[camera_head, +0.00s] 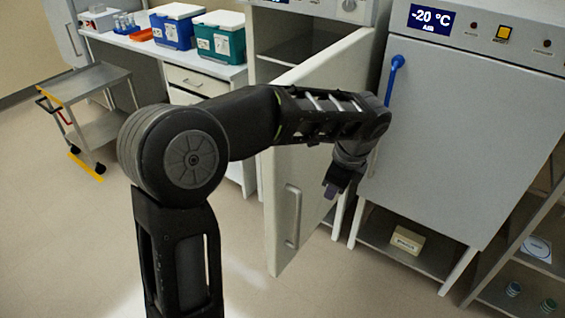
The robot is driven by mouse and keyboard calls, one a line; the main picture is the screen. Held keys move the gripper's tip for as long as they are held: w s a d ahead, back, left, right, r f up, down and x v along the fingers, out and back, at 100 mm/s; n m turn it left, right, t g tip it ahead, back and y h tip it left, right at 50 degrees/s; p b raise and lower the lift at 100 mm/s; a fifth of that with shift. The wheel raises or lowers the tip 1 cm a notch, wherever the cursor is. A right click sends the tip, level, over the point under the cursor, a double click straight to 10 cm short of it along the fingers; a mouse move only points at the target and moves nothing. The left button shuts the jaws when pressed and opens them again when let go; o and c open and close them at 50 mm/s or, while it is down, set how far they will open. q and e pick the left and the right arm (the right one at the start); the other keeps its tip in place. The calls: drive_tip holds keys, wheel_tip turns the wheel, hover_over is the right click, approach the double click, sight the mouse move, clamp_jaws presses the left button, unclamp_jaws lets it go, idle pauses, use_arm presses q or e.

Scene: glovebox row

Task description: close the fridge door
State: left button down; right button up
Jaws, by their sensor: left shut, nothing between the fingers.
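The white fridge door (313,225) stands open, swung out toward me from the right side of the fridge (262,60). Its outer face, with a grey bar handle (292,215), is turned to the right. My left arm reaches across the door from the left. My left gripper (334,190) points down on the outer-face side of the door, right of the handle. It is shut and empty. I cannot tell whether it touches the door. Part of the door is hidden behind my arm. My right gripper is out of view.
A freezer (460,140) reading -20 °C, with a blue handle (393,78), stands close to the right of the door. A metal cart (88,85) and a bench with blue (172,33) and green (218,42) cool boxes are at left. Floor before the door is clear.

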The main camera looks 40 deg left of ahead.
use_arm(q)
drive_tip(key=s+a+r+m+g+y, duration=0.1)
drive_tip(key=s+a+r, duration=0.2)
drive_tip(key=a+r, duration=0.1)
drive_tip(key=shift+m+g+y, duration=0.3)
drive_tip(key=shift+m+y, duration=0.1)
drive_tip(key=shift+f, duration=0.1)
drive_tip(key=b, duration=0.2)
hover_over(275, 203)
drive_tip(key=d, duration=0.2)
drive_tip(key=shift+w+d+f, duration=0.1)
drive_tip(key=shift+f, duration=2.2)
drive_tip(key=shift+d+f, duration=0.1)
drive_tip(key=shift+f, duration=2.2)
drive_tip(key=shift+a, duration=0.1)
